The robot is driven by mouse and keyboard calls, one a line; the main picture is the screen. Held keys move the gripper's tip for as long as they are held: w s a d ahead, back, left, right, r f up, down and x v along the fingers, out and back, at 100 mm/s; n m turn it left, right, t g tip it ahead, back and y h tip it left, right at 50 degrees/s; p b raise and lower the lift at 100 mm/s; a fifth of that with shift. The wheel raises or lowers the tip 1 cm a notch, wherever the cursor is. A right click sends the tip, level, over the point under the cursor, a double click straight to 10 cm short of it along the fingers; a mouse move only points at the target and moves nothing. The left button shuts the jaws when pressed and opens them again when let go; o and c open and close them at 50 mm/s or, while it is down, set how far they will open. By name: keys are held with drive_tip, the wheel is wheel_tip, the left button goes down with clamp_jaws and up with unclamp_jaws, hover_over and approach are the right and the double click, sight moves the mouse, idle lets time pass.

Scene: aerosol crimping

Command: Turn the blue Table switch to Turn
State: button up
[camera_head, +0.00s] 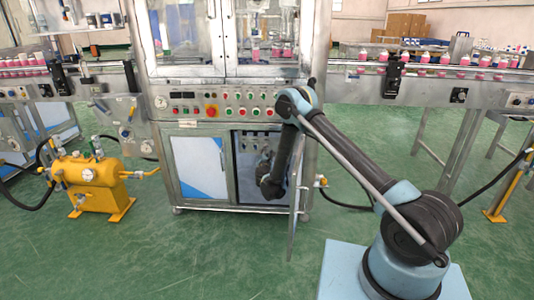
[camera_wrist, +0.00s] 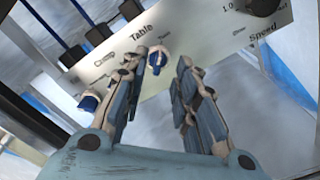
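In the wrist view, a pale panel (camera_wrist: 205,40) lies tilted across the top, with the labels Clamp, Table and Speed. The blue Table switch (camera_wrist: 157,58) is just below the word Table. My gripper (camera_wrist: 168,62) is open, with a gap between its two fingers. The left fingertip is close to the switch and partly covers it; I cannot tell whether they touch. The small lettering around the switch is too small and partly hidden to read its setting. In the head view, my gripper (camera_head: 268,188) is inside the open cabinet, small and dark.
Another blue switch (camera_wrist: 88,102) sits by the Clamp label, and a black Speed knob (camera_wrist: 262,5) is at the upper right. The cabinet door (camera_head: 296,205) stands open beside my arm. A yellow tank (camera_head: 90,180) stands on the floor at left.

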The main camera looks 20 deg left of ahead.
drive_tip(key=shift+v, duration=1.8)
idle(0.5)
